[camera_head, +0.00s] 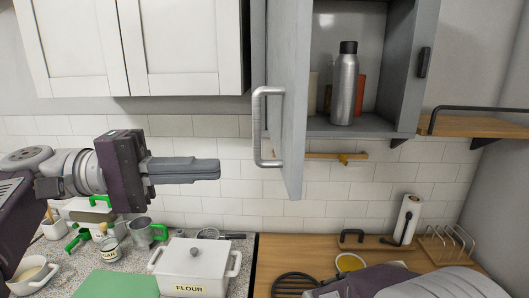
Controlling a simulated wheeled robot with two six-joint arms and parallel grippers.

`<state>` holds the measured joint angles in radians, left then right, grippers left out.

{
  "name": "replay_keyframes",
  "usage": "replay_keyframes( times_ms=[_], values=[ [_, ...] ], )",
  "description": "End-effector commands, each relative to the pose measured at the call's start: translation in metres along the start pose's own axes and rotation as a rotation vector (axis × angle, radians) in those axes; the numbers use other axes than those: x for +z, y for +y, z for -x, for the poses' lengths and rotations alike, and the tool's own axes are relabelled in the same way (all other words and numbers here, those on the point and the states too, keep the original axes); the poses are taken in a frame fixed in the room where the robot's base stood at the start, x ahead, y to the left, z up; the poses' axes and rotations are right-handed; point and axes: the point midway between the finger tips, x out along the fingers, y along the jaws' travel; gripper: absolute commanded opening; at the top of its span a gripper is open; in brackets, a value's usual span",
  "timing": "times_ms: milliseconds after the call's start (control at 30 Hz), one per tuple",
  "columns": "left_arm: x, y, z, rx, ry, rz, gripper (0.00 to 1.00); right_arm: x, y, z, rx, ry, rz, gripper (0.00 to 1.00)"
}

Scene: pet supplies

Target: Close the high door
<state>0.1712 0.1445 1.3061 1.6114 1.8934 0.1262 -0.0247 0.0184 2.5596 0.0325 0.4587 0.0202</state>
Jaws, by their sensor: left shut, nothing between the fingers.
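The high door (289,95) is a grey cabinet door with a metal bar handle (259,128). It stands wide open, swung out toward me from the left side of the grey wall cabinet (400,70). Inside the cabinet stand a silver bottle (344,90) and an orange-red item (361,95), with others partly hidden behind. My left gripper (218,169) is shut and empty, pointing right, to the left of the door's lower part and apart from the handle in the picture. Part of my right arm shows at the bottom right; its gripper fingers are not visible.
White cupboards (185,45) hang at the upper left. Below are a white flour box (193,266), a green board (117,284), cups and a jar on the counter. A wooden shelf (490,122) is right of the cabinet. A paper towel roll (408,218) and a rack stand at the lower right.

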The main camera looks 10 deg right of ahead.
Motion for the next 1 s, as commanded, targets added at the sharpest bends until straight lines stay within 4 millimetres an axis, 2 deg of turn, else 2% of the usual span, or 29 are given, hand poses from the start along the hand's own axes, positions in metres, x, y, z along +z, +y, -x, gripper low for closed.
replay_keyframes(
  times_ms=[200,400,600,1000],
  values=[
    [0.001,0.0,-0.049,0.0,-0.005,0.001,0.0,0.0,0.0,0.007,0.0,-0.001,0.0,0.87],
    [0.001,0.0,-0.081,0.0,-0.003,0.002,0.0,-0.002,0.0,0.017,0.0,-0.001,0.0,0.87],
    [0.0,-0.002,-0.093,0.0,0.001,0.001,0.0,-0.002,0.0,0.019,0.0,-0.001,0.0,0.87],
    [0.001,-0.002,-0.095,0.0,0.001,0.0,0.0,-0.002,0.0,0.018,0.0,-0.001,0.0,0.87]
  ],
)
